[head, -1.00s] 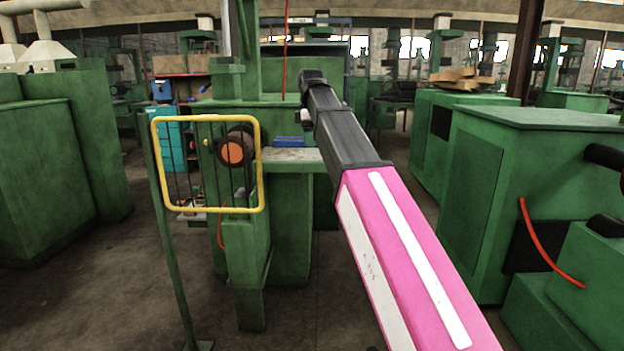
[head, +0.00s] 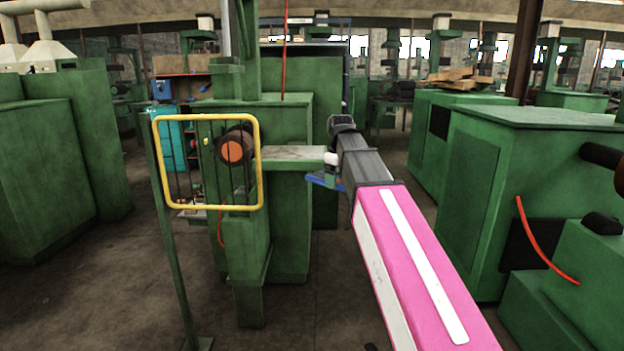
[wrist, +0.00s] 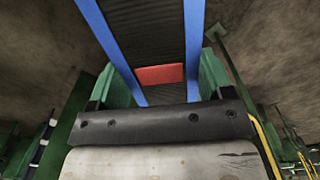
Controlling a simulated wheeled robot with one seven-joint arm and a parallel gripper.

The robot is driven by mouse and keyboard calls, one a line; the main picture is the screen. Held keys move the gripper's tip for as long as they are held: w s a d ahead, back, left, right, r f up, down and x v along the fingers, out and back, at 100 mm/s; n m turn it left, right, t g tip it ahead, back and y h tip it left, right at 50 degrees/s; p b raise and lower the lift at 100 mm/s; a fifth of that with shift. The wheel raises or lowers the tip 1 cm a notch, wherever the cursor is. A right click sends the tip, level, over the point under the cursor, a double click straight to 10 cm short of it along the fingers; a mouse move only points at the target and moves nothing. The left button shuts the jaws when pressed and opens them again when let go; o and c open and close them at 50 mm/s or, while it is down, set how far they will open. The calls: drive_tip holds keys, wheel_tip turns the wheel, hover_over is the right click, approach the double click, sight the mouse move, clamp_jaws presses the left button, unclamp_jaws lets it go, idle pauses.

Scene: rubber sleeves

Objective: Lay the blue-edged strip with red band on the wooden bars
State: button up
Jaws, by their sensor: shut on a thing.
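The blue-edged strip (wrist: 155,30) fills the middle of the wrist view. It is dark and ribbed, with blue side edges and a red band (wrist: 160,75) across it. My gripper (wrist: 161,88) is shut on the strip, with a green finger at each side. In the head view the strip (head: 317,181) shows only as a small blue piece beside my gripper (head: 331,178), below the pale ledge; the red band is hidden there. Several wooden pieces (head: 455,76) lie on a green cabinet at the back right; I cannot tell if these are the wooden bars.
A yellow-framed guard (head: 208,207) stands at the left, in front of a green machine (head: 285,230). The machine's pale ledge (head: 292,156) is close to my gripper. Green cabinets (head: 545,118) stand at the right. Bare floor (head: 325,290) lies in front.

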drive_tip(key=s+d+f+m, duration=0.3)
drive_tip(key=d+f+m, duration=0.2)
drive_tip(key=f, duration=0.2)
drive_tip(key=s+d+f+m, duration=0.3)
drive_tip(key=d+f+m, duration=0.1)
drive_tip(key=f, duration=0.3)
drive_tip(key=shift+s+d+m, duration=0.3)
drive_tip(key=shift+d+m, duration=0.1)
drive_tip(key=shift+d, duration=0.25)
